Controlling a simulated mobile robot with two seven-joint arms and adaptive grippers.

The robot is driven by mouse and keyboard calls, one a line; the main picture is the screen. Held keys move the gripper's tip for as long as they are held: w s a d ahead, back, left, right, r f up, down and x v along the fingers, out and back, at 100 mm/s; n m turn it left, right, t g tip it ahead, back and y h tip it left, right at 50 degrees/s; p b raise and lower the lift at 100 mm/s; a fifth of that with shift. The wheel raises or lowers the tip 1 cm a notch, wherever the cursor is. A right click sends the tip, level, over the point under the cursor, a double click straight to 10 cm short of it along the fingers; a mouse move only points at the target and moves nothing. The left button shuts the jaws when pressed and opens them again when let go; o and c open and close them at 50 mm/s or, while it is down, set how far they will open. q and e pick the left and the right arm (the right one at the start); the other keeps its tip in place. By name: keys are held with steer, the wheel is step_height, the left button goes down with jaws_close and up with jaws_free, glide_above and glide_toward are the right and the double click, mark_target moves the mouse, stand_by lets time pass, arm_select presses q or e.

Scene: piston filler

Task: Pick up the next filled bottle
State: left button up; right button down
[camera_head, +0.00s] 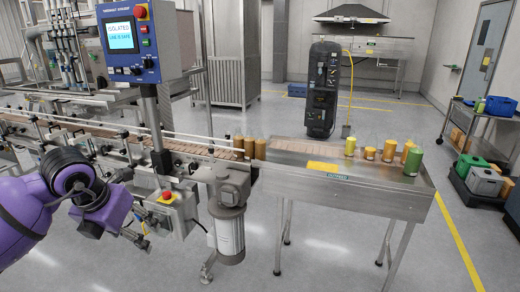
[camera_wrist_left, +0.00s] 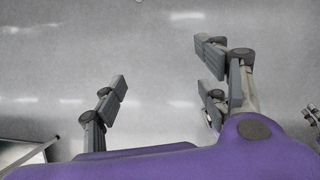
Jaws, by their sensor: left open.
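My left gripper (camera_head: 140,238) hangs low in front of the conveyor in the head view, below the red stop button. The left wrist view shows its fingers (camera_wrist_left: 165,85) spread apart, with only grey floor between them. Amber-brown bottles (camera_head: 260,149) stand upright where the conveyor (camera_head: 190,147) meets the steel table, well to the right of the gripper. On the table's right part stand a green bottle (camera_head: 412,162), a yellow bottle with a green top (camera_head: 350,146), a short yellow jar (camera_head: 370,153) and orange-yellow bottles (camera_head: 389,150). Their fill cannot be told. My right gripper is out of view.
A control panel (camera_head: 126,40) on a post rises above the conveyor. A motor unit (camera_head: 228,200) hangs below the conveyor's end. A cart (camera_head: 480,125) stands far right. The front floor is clear.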

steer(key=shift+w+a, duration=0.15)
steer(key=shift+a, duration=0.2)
